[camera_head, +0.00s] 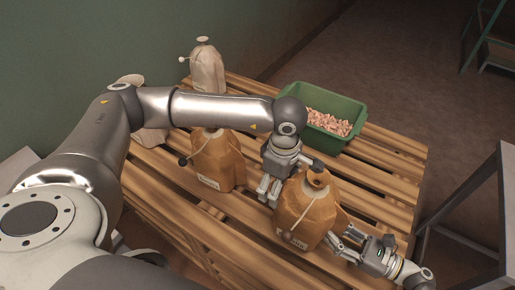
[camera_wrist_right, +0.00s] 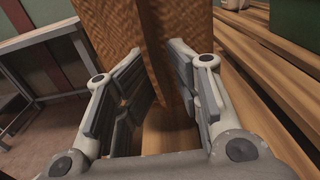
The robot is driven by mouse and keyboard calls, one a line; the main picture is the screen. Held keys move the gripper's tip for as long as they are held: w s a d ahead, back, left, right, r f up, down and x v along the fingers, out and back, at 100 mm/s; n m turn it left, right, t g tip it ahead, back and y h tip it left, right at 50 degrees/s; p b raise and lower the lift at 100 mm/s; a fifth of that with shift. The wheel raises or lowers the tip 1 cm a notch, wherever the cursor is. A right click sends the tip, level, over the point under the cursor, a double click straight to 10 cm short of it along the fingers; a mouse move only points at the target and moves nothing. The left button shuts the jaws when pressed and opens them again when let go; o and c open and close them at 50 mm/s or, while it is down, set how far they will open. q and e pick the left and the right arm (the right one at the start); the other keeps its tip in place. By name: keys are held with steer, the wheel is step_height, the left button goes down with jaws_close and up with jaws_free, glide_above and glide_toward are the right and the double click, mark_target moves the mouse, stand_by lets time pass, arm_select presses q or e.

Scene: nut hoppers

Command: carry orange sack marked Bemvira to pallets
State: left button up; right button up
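Two orange-brown sacks stand upright on the slatted wooden pallet. The nearer orange sack (camera_head: 308,215) has a label too small to read. The other orange sack (camera_head: 213,160) stands behind it to the left, its label also unreadable. My left gripper (camera_head: 269,191) points down beside the nearer sack's left side; its opening is unclear. My right gripper (camera_head: 343,240) is low at that sack's right side. In the right wrist view, my right gripper's fingers (camera_wrist_right: 170,75) are apart, with the sack's brown side (camera_wrist_right: 110,30) close in front of and partly between them.
The pallet's slats (camera_head: 385,180) show bare at the right. A green bin (camera_head: 345,103) of pinkish nuts stands behind. A pale sack (camera_head: 207,70) stands at the far corner; another is mostly behind my left arm. A grey metal stand (camera_head: 505,190) is at right; open floor lies beyond.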

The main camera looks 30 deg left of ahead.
arm_select(q)
steer(key=shift+d+r, duration=0.15)
steer(key=shift+r, duration=0.65)
steer(key=shift+d+r, duration=0.1)
steer(key=shift+r, duration=0.65)
arm_select(e)
steer(key=shift+f, duration=0.15)
arm_select(q)
steer(key=shift+w, duration=0.1)
arm_select(e)
steer(key=o, duration=0.9)
steer(key=shift+s, duration=0.1)
arm_select(q)
steer(key=shift+a+f, duration=0.1)
steer(key=shift+a, duration=0.05)
arm_select(e)
steer(key=shift+o, duration=0.2)
steer(key=shift+d, duration=0.2)
steer(key=d, duration=1.1)
steer(key=shift+d, duration=0.35)
